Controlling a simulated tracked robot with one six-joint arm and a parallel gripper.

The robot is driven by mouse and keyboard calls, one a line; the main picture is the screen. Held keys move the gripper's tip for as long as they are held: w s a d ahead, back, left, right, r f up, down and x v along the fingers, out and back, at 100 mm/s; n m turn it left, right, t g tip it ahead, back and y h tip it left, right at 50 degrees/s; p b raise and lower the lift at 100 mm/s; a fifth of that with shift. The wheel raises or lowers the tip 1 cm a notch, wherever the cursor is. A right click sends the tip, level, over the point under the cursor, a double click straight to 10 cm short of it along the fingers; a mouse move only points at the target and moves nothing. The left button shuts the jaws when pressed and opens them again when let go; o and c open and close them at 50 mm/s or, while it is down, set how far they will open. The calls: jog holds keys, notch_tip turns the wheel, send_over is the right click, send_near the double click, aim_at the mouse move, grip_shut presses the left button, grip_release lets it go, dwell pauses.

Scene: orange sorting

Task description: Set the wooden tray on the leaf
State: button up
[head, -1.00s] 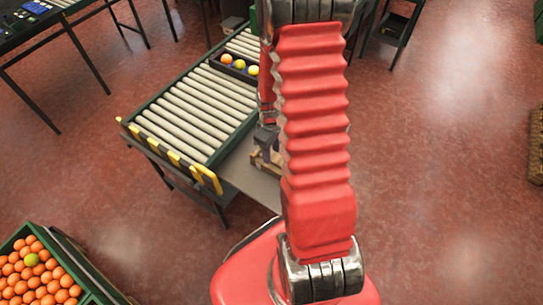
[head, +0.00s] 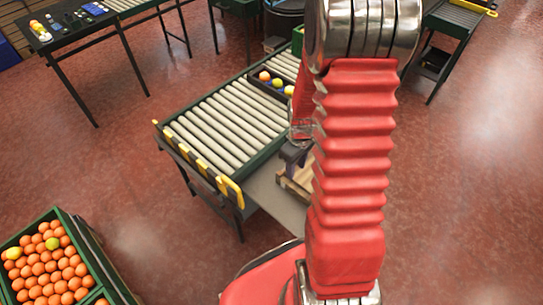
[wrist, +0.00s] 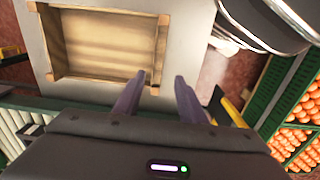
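The wooden tray (wrist: 110,45), a shallow empty box with low walls, shows in the wrist view. It appears to lie flat on the pale grey leaf (wrist: 199,25). In the head view the tray (head: 294,187) is partly hidden behind my red arm, over the grey leaf (head: 262,190) at the conveyor's near end. My gripper (wrist: 162,80) is open, with its two purple-grey fingers apart at the tray's near right corner. One fingertip overlaps the tray's inside and the other is outside its right wall. A visible gap remains. The head view shows the gripper (head: 294,152) just above the tray.
The roller conveyor (head: 215,125) has yellow-and-black stops (head: 205,166) along its near end and a dark tray of fruit (head: 268,87) farther back. A green crate of oranges (head: 45,265) stands at lower left. Open red floor lies at right.

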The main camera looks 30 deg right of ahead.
jog(key=a+r+m+t, duration=0.1)
jog(key=a+r, duration=0.4)
jog(key=r, duration=0.5)
jog(key=a+r+m+t, duration=0.15)
jog(key=a+r, duration=0.35)
jog(key=r, duration=0.5)
jog(key=s+a+r+m+t, duration=0.1)
jog(key=s+a+r+t, duration=0.2)
jog(key=s+a+r, duration=0.5)
jog(key=v, duration=0.5)
jog(key=shift+s+a+f, duration=0.25)
jog(key=shift+s, duration=0.1)
jog(key=shift+d, duration=0.1)
